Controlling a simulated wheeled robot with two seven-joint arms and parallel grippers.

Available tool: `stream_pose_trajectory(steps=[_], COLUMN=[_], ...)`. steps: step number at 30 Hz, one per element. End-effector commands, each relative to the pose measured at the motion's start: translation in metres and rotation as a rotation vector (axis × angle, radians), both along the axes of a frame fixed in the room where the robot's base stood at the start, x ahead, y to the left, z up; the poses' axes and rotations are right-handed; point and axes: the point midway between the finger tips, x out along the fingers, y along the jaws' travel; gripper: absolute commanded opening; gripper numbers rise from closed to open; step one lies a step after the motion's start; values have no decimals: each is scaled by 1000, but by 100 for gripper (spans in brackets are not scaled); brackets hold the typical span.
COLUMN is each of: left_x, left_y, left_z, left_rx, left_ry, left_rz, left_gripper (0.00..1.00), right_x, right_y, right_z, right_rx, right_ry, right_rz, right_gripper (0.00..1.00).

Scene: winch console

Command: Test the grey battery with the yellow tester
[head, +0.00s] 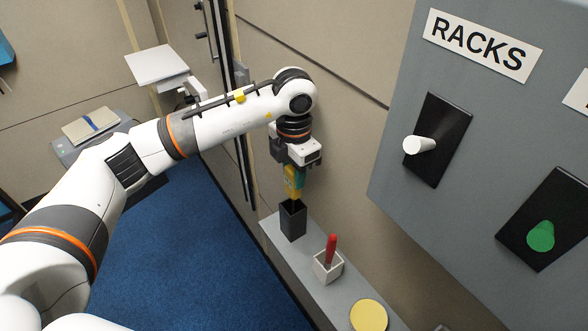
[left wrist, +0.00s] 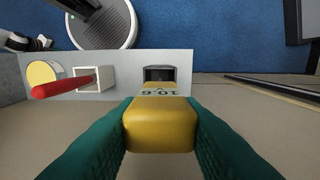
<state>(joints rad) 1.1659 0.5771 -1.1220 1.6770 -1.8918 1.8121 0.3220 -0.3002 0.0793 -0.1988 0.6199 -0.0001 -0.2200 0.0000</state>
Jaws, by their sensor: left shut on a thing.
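My left gripper (head: 293,178) is shut on the yellow tester (left wrist: 160,132), which sits between its green fingers in the left wrist view. The tester hangs upright, directly above a black open-topped holder (head: 293,222) on a grey ledge. The holder's dark mouth also shows past the tester in the left wrist view (left wrist: 160,74). I cannot tell whether the tester's lower end is inside the mouth. Its small display shows digits that look like 10.6 with a V, partly cut off. I cannot make out a grey battery. My right gripper is out of view.
A white cup with a red stick-like tool (head: 331,250) and a yellow disc (head: 369,315) share the ledge (head: 283,255). A grey RACKS panel (head: 400,190) with a white-knobbed switch and a green button stands at the right. Blue floor lies left of the ledge.

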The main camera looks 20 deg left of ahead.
Motion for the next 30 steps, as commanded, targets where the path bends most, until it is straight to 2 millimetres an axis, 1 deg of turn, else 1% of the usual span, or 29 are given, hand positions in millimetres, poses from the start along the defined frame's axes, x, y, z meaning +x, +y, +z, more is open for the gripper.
stream_pose_trajectory(steps=[1, 15, 21, 30], left_x=[0, 0, 0, 0], left_y=[0, 0, 0, 0], left_z=[-8, -45, -51, -50], left_rx=[0, 0, -1, 0], left_ry=[0, 0, -1, 0], left_rz=[0, 0, 0, 0], left_gripper=[6, 6, 6, 6], right_x=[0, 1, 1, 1], right_y=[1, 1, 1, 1], right_z=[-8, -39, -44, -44], right_rx=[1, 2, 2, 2], right_ry=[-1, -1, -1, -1], right_rz=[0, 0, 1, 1], right_gripper=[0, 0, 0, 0])
